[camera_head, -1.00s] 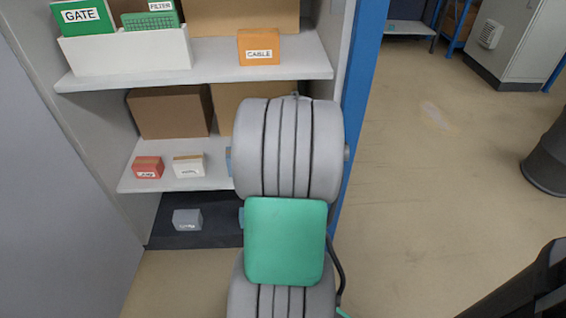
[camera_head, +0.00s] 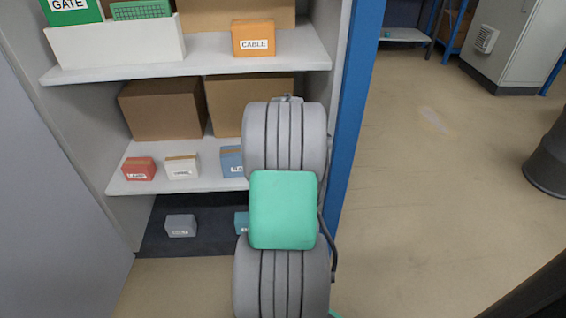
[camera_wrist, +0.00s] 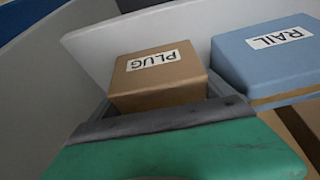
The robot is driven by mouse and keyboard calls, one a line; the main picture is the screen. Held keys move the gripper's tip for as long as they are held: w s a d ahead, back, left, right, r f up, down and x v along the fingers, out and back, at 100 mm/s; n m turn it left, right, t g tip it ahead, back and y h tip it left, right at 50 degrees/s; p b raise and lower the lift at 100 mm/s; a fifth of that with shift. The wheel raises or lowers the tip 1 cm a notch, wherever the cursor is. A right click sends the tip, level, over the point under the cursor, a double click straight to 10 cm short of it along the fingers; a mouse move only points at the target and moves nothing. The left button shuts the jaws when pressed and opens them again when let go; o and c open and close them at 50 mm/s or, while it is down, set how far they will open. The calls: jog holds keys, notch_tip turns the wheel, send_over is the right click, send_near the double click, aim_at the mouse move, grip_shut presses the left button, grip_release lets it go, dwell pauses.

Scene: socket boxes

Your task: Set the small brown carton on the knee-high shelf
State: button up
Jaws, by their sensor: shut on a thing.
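The small brown carton (camera_wrist: 158,82), labelled PLUG, shows in the wrist view with its label upside down. In the head view my arm hides both carton and gripper. A white shelf board (camera_head: 205,182) at the middle level of the cabinet bears small boxes. The blue box (camera_wrist: 265,58) labelled RAIL is close to the right of the carton in the wrist view. I cannot tell whether the carton touches the shelf.
On the same shelf stand a red box (camera_head: 139,169), a white box (camera_head: 182,167), the blue box (camera_head: 231,161) and larger brown boxes (camera_head: 162,110) behind. Above is a shelf with an orange CABLE box (camera_head: 254,38). A blue post (camera_head: 352,110) bounds the cabinet at right.

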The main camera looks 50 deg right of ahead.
jog(key=o, duration=1.7)
jog(key=shift+f, duration=0.1)
jog(key=p+v, duration=0.5)
jog(key=v, duration=0.7)
jog(key=w+a+r+n+y, duration=0.1)
jog(key=w+a+n, duration=0.1)
jog(key=a, duration=0.6)
jog(key=w+a+r+n, duration=0.1)
jog(key=w+a, duration=0.2)
jog(key=a, duration=0.6)
jog(key=s+a+n+y, duration=0.1)
jog(key=s+a+n, duration=0.1)
jog(key=a, duration=0.6)
jog(key=s+a+f+n, duration=0.1)
jog(key=s+a, duration=0.3)
jog(key=a, duration=0.5)
jog(key=s+a+f+n+y, duration=0.1)
jog(key=s+a+n, duration=0.2)
jog(key=a, duration=0.5)
jog(key=shift+s+a+f+n+g+y, duration=0.2)
jog(key=shift+s+a+n+g+y, duration=0.1)
jog(key=shift+s+a+n+g, duration=0.1)
